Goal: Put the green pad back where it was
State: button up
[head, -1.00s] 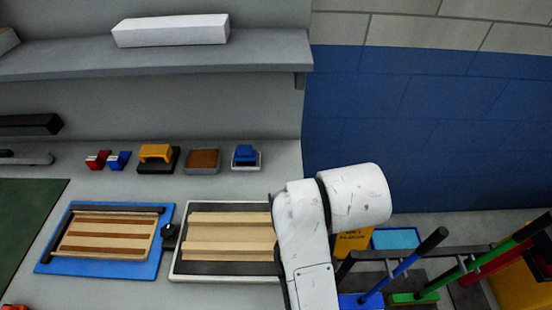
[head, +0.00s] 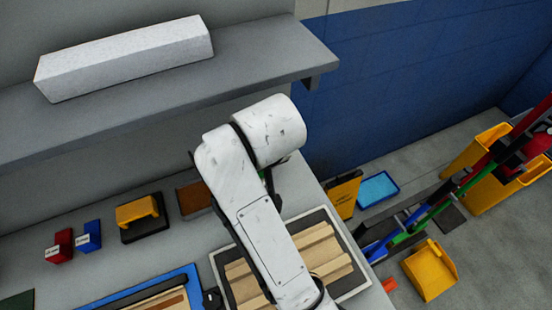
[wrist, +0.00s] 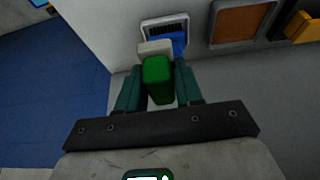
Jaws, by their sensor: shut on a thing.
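My gripper (wrist: 160,78) is shut on the green pad (wrist: 158,80) in the wrist view, with a dark teal finger on each side of it. Just beyond the pad are a pale block (wrist: 155,47) and a blue block (wrist: 180,43), by a pale tray with a dark grille (wrist: 164,28). I cannot tell whether the green pad touches the pale block. In the head view my white arm hides the gripper, the green pad and that tray. A red pad (head: 60,246) and a blue pad (head: 89,236) stand side by side on the counter.
A yellow block on a black base (head: 138,212) and a brown pad (head: 194,200) sit along the back of the counter. A shelf (head: 270,65) with a long white box (head: 125,60) overhangs it. A framed board (head: 355,275) lies under my arm. Cleaning tools stand right of the counter.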

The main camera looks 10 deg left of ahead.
jog(key=w+d+f, duration=0.2)
jog(key=w+f, duration=0.1)
jog(key=w, duration=0.3)
jog(key=p, duration=0.1)
send_over(282, 169)
notch_tip(282, 169, down, 5)
jog(key=shift+s+a+r, duration=0.1)
jog(key=shift+s, duration=0.05)
jog(key=shift+w+f+p, duration=0.2)
jog(key=shift+f+p, duration=0.25)
jog(key=shift+f, duration=1.35)
jog(key=shift+f, duration=0.1)
jog(key=o, duration=1)
jog(key=shift+f, duration=0.1)
jog(key=v, duration=1.2)
jog(key=shift+d, duration=0.2)
jog(key=shift+s, duration=0.1)
